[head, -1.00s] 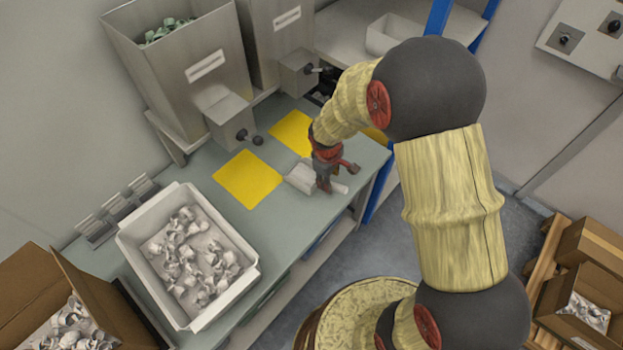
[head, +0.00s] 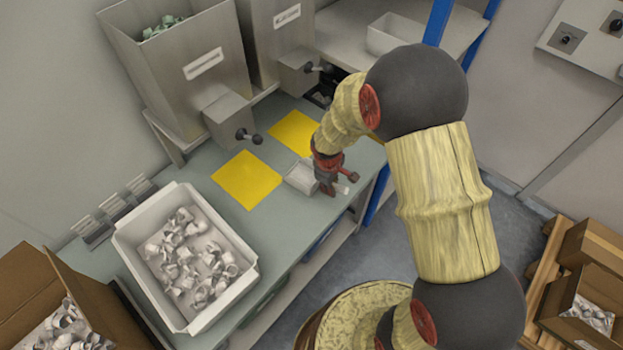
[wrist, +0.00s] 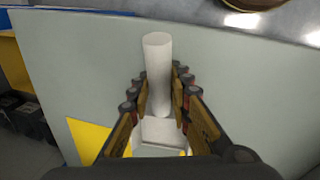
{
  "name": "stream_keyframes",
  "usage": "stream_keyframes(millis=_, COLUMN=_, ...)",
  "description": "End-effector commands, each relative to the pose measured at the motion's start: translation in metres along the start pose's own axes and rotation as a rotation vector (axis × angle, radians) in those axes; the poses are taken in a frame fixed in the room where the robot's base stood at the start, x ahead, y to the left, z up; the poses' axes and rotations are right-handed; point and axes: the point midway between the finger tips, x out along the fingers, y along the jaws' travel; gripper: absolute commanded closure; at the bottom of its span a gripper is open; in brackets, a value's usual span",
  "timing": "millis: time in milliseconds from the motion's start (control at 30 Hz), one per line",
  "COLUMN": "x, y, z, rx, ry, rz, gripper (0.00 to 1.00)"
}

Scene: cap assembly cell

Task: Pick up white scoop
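The white scoop (head: 300,177) is at the right part of the grey-green bench, its box-shaped bowl left of my gripper (head: 328,184) and its handle end sticking out to the right. In the wrist view the scoop's pale round handle (wrist: 158,70) runs between the two fingers of my gripper (wrist: 160,90). Both fingers lie against the handle's sides, with no clear gap. The bowl is partly hidden below the handle by my gripper. I cannot tell whether the scoop is clear of the bench top.
Yellow mats (head: 247,179) lie left of and behind the scoop. A white tray (head: 250,262) of pale caps stands at the bench's left. Metal hoppers (head: 190,75) with knobbed outlets stand behind. The bench's front right edge is close to my gripper.

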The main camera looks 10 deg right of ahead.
Motion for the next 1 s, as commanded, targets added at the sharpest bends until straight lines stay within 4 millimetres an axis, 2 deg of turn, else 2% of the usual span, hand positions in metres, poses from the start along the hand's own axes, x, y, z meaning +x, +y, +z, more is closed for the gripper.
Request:
stream_keyframes(millis=300, x=0.000, y=0.000, z=0.000, rx=0.000, ry=0.000, rz=0.000, gripper=1.00)
stream_keyframes(millis=767, x=-0.001, y=0.001, z=0.000, rx=0.000, ry=0.001, rz=0.001, gripper=1.00)
stream_keyframes(millis=1000, x=-0.018, y=0.004, z=-0.001, rx=0.001, ry=0.001, rz=0.001, gripper=1.00)
